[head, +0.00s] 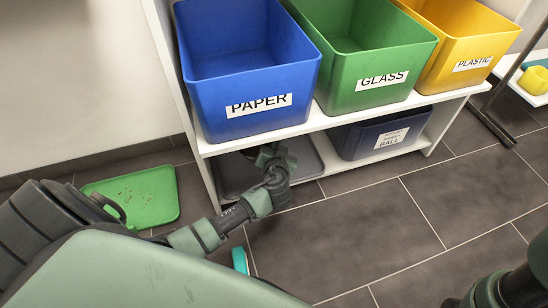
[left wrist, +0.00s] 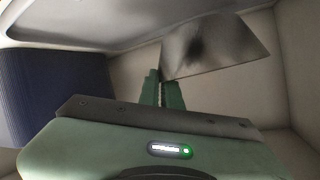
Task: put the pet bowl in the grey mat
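The grey mat (head: 308,160), a low dark-grey tray-like piece, lies at the left end of the lower shelf. My left gripper (head: 268,155) reaches in over it, under the upper shelf. In the left wrist view my gripper's fingers (left wrist: 164,90) are close together, with the corner of a shiny grey flat-sided piece between them. This looks like the metal pet bowl (left wrist: 225,45), tilted, with a dark blur on its side. The bowl is not clear in the head view, where my gripper and the shelf hide it. My right arm shows at the lower right, its gripper out of frame.
Blue PAPER (head: 245,75), green GLASS (head: 375,75) and yellow PLASTIC (head: 465,50) bins stand on the upper shelf. A dark blue bin (head: 375,137) stands right of the mat. A green mat (head: 145,195) and a partly hidden teal object (head: 240,261) lie on the floor.

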